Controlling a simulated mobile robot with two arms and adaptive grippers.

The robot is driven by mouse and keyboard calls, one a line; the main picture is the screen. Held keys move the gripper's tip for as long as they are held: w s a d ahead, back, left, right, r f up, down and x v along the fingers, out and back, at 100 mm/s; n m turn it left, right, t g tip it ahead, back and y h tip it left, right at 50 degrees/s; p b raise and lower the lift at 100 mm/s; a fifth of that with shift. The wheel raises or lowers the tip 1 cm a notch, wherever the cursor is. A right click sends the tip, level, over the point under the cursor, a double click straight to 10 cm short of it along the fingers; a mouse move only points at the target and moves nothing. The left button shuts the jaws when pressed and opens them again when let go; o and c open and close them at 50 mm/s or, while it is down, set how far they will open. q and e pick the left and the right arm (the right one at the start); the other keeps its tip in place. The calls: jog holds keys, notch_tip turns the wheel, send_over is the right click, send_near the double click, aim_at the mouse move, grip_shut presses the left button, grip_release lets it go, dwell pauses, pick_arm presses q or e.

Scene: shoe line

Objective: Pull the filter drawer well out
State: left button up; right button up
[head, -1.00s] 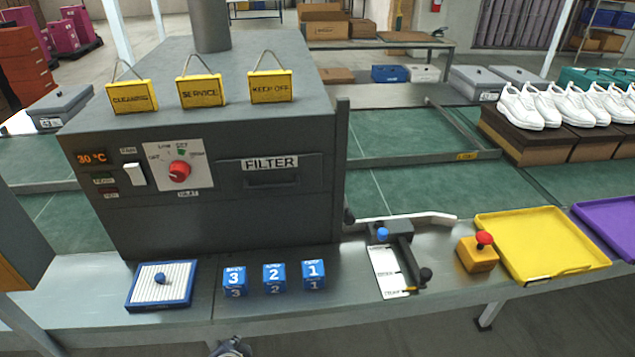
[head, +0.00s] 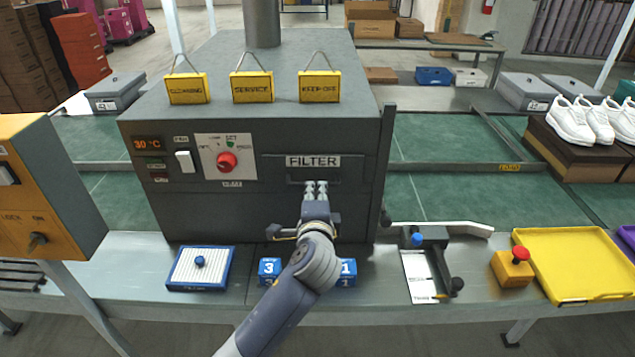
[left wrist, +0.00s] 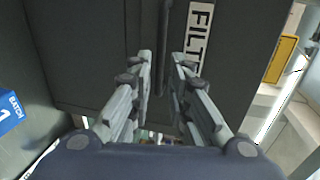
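The filter drawer (head: 351,176) is a dark panel under the white FILTER label (head: 313,161) in the front of the grey machine. It looks flush with the front. My left gripper (head: 316,187) is just in front of it, covering part of its recessed handle area. In the left wrist view, the two fingers of my left gripper (left wrist: 163,58) are apart and empty, pointing at the drawer front. A thin dark handle bar (left wrist: 163,45) lies ahead between the fingertips; I cannot tell whether they touch it. My right gripper is out of view.
A red dial (head: 227,161) and a white switch (head: 184,161) are left of the drawer. On the bench below stand blue numbered blocks (head: 269,270), partly behind my arm, and a blue-framed pad (head: 200,268). A lever unit (head: 438,262) and yellow tray (head: 575,262) are to the right.

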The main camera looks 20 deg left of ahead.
aim_at(316, 185)
pick_arm(q)
jog(key=shift+x, duration=3)
jog(key=shift+c, duration=0.4)
grip_shut()
